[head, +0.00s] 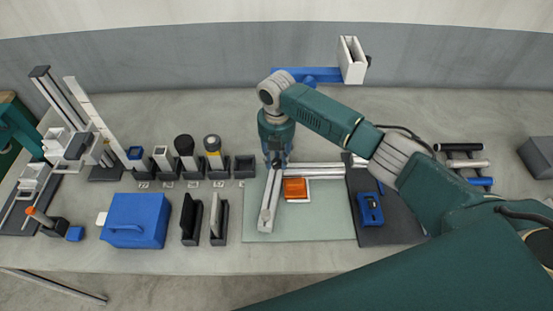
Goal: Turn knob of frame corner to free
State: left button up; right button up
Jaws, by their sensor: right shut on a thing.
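The frame corner is two silvery profile bars meeting at a right angle on a pale green mat (330,225). One bar (268,205) runs towards the front and the other (318,169) runs right. My right gripper (277,161) points down at the corner where they meet. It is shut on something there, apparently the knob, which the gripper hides. I cannot tell which way the knob is turned. An orange block (295,188) sits inside the angle. A green part of my left arm shows at the left edge, but its gripper does not show.
A dark mat with a blue tool (370,209) lies right of the green mat. A row of black holders with bottles (214,152) stands behind left. A blue box (137,220) and two black slotted holders stand left. Rollers (467,163) lie at the right.

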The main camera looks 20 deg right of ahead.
aim_at(277, 162)
jog(key=n+b, duration=0.1)
jog(key=n, duration=0.3)
jog(key=shift+w, duration=0.1)
jog(key=shift+r+n, duration=0.1)
jog(key=shift+n, duration=1.4)
jog(key=o, duration=1.2)
jog(key=shift+c, duration=0.2)
notch_tip(277, 162, up, 12)
